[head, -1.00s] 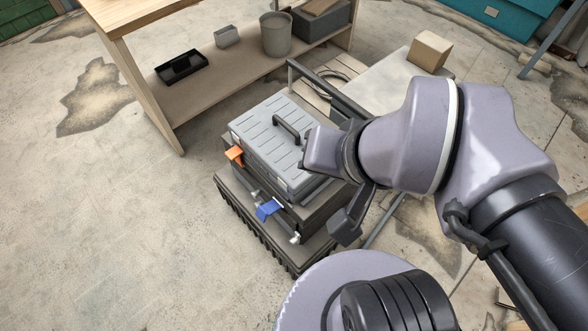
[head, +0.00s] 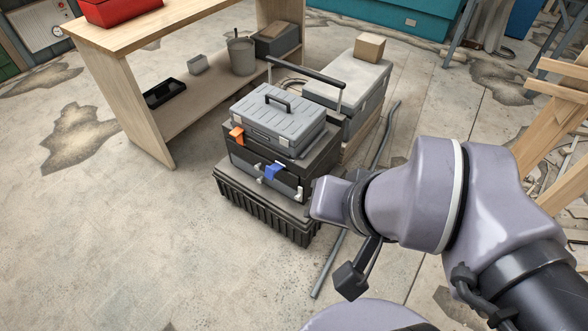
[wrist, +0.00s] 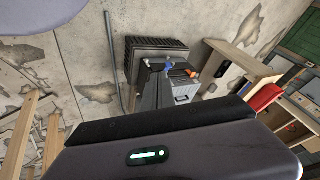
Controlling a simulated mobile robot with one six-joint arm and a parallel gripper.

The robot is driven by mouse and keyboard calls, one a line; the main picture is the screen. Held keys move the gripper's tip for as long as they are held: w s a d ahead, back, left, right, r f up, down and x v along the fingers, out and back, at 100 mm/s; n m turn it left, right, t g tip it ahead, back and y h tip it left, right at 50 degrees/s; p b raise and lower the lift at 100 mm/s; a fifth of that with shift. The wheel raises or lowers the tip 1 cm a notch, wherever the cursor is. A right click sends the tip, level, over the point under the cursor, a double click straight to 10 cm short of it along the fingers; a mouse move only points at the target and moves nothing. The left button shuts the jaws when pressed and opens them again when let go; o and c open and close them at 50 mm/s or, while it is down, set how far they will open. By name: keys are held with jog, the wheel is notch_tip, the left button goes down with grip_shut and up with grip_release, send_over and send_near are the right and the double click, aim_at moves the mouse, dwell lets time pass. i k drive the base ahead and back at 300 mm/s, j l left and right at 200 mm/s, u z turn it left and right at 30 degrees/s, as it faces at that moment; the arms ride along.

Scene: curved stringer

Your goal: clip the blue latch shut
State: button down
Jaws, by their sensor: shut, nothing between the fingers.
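The blue latch (head: 274,171) is on the front of the dark middle case (head: 289,183) in the toolbox stack. Its flap appears to stick out from the case; its catch is too small to judge. It also shows small in the wrist view (wrist: 168,68). An orange latch (head: 237,135) sits to its upper left. My gripper (head: 318,200) appears to the right of the stack in the head view, apart from the latch. Its housing fills the bottom of the wrist view (wrist: 155,122). It is shut and empty; its fingertips are not clear.
A grey toolbox (head: 278,120) with a handle tops the stack, on a ribbed black base (head: 262,209). A pull handle (head: 305,72) rises behind. A wooden bench (head: 130,110) stands left, and a grey pipe (head: 330,265) lies right. The floor in front is clear.

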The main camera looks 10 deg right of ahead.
aim_at(270, 171)
jog(key=i+j+z, duration=0.15)
jog(key=i+z, duration=0.25)
jog(key=i+j+z, duration=0.2)
jog(key=z, duration=0.15)
jog(key=i+j, duration=0.05)
jog(key=i, duration=0.1)
